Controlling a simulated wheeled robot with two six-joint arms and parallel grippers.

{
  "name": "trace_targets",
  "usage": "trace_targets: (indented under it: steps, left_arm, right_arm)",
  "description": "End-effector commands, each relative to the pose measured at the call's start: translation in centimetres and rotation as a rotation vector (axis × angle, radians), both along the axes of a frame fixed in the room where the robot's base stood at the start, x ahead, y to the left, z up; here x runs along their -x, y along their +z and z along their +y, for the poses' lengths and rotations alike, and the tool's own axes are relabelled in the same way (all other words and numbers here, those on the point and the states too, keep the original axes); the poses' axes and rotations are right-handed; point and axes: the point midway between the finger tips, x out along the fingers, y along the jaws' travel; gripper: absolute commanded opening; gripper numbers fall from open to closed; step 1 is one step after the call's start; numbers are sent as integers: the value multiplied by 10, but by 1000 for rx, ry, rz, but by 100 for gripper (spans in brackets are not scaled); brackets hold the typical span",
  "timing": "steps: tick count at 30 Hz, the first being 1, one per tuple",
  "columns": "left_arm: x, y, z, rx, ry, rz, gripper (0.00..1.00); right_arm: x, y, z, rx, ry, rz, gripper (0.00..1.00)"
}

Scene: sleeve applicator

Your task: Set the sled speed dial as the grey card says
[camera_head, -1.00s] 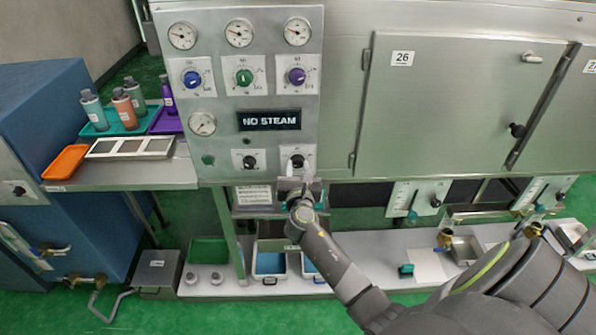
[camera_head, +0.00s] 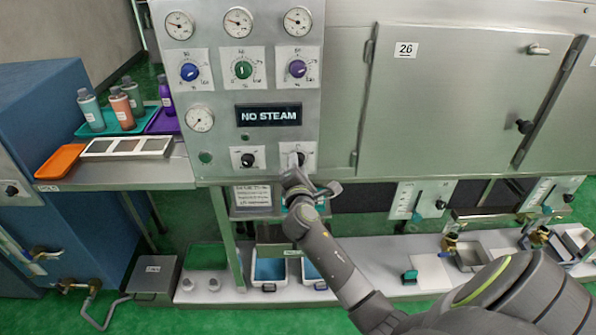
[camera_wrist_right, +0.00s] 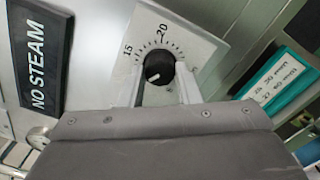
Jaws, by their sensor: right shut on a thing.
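The small dial under the NO STEAM display has a black knob (camera_wrist_right: 159,68) on a white plate (camera_wrist_right: 186,38) marked 15 and 20 in the right wrist view. My right gripper (camera_wrist_right: 163,82) is shut on this knob, one finger on each side. A pale mark shows on the knob's face, toward the lower left in that view. In the head view my right gripper (camera_head: 299,163) covers most of the dial. A greyish printed card (camera_head: 252,196) hangs below the panel, its text too small to read. My left gripper is not in view.
A similar black knob (camera_head: 247,160) sits just left of the held one. Blue, green and purple dials (camera_head: 243,70) and gauges are above. A teal-edged card (camera_wrist_right: 277,82) is close by in the wrist view. A shelf with trays and bottles (camera_head: 118,106) stands left.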

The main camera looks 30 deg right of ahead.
Motion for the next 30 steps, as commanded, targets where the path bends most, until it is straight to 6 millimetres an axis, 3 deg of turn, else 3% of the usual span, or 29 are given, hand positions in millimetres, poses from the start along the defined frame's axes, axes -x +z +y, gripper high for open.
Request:
trace_targets:
  steps: [30]
  left_arm:
    - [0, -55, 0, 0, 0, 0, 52]
  right_arm:
    - [0, -3, 0, -745, -3, -453, 7]
